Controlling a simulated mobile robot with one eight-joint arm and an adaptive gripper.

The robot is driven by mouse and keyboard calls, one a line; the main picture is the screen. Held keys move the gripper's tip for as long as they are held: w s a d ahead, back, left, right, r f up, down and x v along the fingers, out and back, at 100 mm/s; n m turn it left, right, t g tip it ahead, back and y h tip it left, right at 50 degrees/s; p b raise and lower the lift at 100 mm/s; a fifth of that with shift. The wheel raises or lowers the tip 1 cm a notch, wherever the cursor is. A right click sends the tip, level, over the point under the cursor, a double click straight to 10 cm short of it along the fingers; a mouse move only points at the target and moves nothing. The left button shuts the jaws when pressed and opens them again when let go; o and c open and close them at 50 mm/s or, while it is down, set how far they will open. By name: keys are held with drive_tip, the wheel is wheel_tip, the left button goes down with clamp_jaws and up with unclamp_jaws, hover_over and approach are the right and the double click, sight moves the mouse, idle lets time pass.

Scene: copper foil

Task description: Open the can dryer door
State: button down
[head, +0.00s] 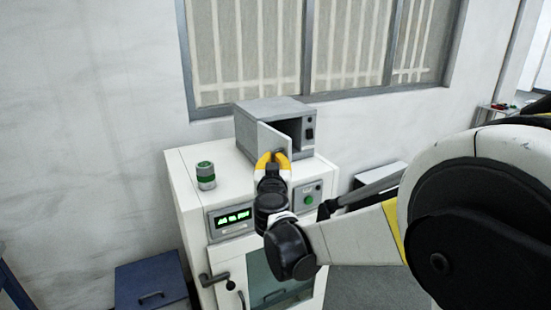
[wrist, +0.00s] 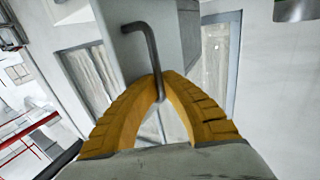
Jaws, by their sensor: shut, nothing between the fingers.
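A small grey box-shaped dryer (head: 270,112) stands on top of a white cabinet. Its light grey door (head: 273,143) stands partly open, with a dark interior showing beside it. My gripper (head: 271,157) has yellow fingers and is at the door's front. In the wrist view a dark bent rod handle (wrist: 150,45) runs down to my fingertips (wrist: 160,79). The fingers are shut with their tips together at the rod's lower end, with nothing gripped. Whether they touch the rod is unclear.
A green-and-grey can (head: 205,175) stands on the left of the cabinet top (head: 181,165). The cabinet front has a green display (head: 233,217), a green button (head: 309,199) and a dark lever handle (head: 213,279). A window and wall are close behind. A blue box (head: 150,284) is at lower left.

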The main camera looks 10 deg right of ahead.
drive_tip(key=shift+s, duration=0.15)
drive_tip(key=c, duration=1.9)
unclamp_jaws()
drive_tip(key=o, duration=0.3)
drive_tip(key=shift+s+r, duration=0.15)
drive_tip(key=shift+s, duration=0.1)
drive_tip(key=shift+o, duration=0.2)
drive_tip(key=shift+w, duration=0.2)
drive_tip(key=s+a, duration=0.1)
drive_tip(key=s, duration=1.1)
drive_tip(key=shift+a, duration=0.1)
